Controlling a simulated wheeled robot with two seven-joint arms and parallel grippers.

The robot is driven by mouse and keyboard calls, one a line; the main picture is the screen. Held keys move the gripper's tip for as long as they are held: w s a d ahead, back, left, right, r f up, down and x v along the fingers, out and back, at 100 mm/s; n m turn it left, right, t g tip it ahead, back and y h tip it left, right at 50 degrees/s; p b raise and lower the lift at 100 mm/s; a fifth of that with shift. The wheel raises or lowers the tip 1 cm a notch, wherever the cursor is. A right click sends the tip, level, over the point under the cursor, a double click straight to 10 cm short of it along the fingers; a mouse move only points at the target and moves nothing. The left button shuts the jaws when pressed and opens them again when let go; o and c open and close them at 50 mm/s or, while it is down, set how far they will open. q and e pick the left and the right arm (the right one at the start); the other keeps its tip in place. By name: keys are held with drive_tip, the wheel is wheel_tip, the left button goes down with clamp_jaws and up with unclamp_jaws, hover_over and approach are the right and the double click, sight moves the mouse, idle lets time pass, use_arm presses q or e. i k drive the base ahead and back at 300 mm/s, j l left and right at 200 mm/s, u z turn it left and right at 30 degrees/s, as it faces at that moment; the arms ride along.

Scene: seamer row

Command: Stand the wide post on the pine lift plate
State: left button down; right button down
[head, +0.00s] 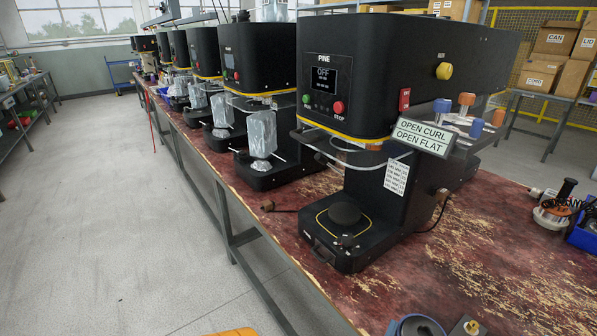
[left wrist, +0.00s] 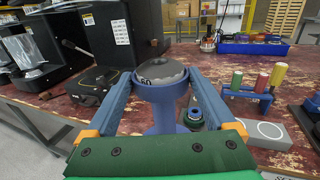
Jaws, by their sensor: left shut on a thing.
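The pine seamer (head: 325,85) stands nearest on the bench, its screen reading OFF. Its lift plate (head: 345,213) is a round dark pad on the low black base, inside a yellow outline, with nothing on it. In the left wrist view, my left gripper (left wrist: 160,76) is shut on a blue post with a wide grey top (left wrist: 162,72), which I take as the wide post. It looks upright between the fingers, and its lower part (left wrist: 163,115) flares out. The seamer's base (left wrist: 97,88) is beyond it to the left. My right gripper is in neither view.
A rack of coloured-handled tools (left wrist: 248,90) and a grey block with white circles (left wrist: 268,133) stand right of the post. A green and blue spool (left wrist: 193,117) is close beside it. A blue bin (left wrist: 252,48) is behind. A sign (head: 422,136) juts from the seamer.

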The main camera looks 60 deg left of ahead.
sight(345, 215)
drive_tip(key=j+u, duration=0.25)
drive_tip(key=u, duration=0.25)
drive_tip(key=j+u, duration=0.3)
drive_tip(key=u, duration=0.15)
